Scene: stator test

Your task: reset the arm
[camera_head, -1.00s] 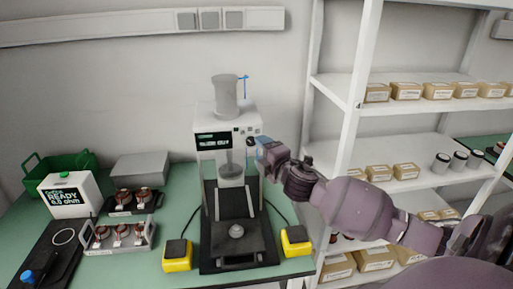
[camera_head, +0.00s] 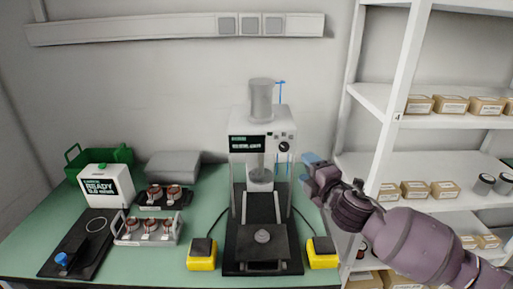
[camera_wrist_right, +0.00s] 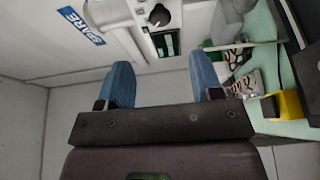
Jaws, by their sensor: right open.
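My right arm reaches in from the right in the head view. Its gripper (camera_head: 312,160) is beside the right side of the grey-and-white press machine (camera_head: 262,145), apart from its front plate as far as I can see. In the right wrist view the two blue fingertips (camera_wrist_right: 162,86) stand wide apart with nothing between them. The press, with its black knob (camera_wrist_right: 158,16), lies beyond the fingers there. My left gripper is not in view.
Yellow-and-black two-hand buttons (camera_head: 203,255) and (camera_head: 322,253) flank the press. Left are a rack with copper-wound stators (camera_head: 150,236), a READY meter (camera_head: 106,187), a green crate (camera_head: 75,163) and a black mat (camera_head: 60,262). A white shelf (camera_head: 395,120) with cardboard boxes (camera_head: 452,104) stands right.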

